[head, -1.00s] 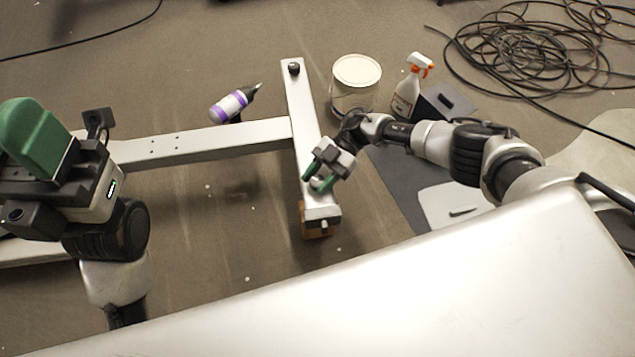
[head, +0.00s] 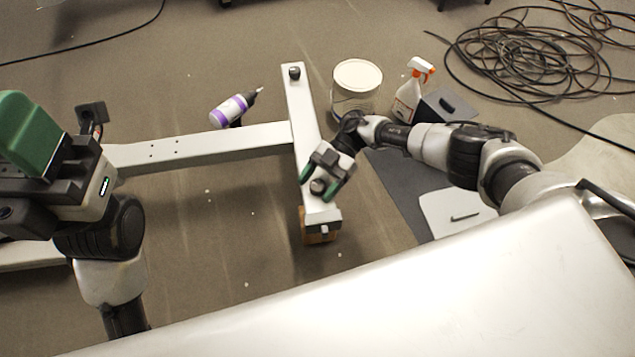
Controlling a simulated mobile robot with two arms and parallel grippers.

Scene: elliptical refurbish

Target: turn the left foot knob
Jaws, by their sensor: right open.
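A white metal frame (head: 215,148) lies low over the floor, with a crosspiece bar at its right end. One dark round knob (head: 294,72) is on the far end of that bar. A second dark knob (head: 317,186) is near its close end. My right gripper (head: 318,190) is over that near knob, open, with one green finger on each side of it. I cannot tell whether the fingers touch it. My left gripper (head: 32,135) is large at the left edge, away from the knobs; its green finger part shows, but its opening does not.
A wooden block (head: 319,237) is under the bar's near end. A purple-and-white bottle (head: 232,110), a paint can (head: 356,84) and a spray bottle (head: 411,92) stand or lie beyond. A cable coil (head: 530,50) is at the back right.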

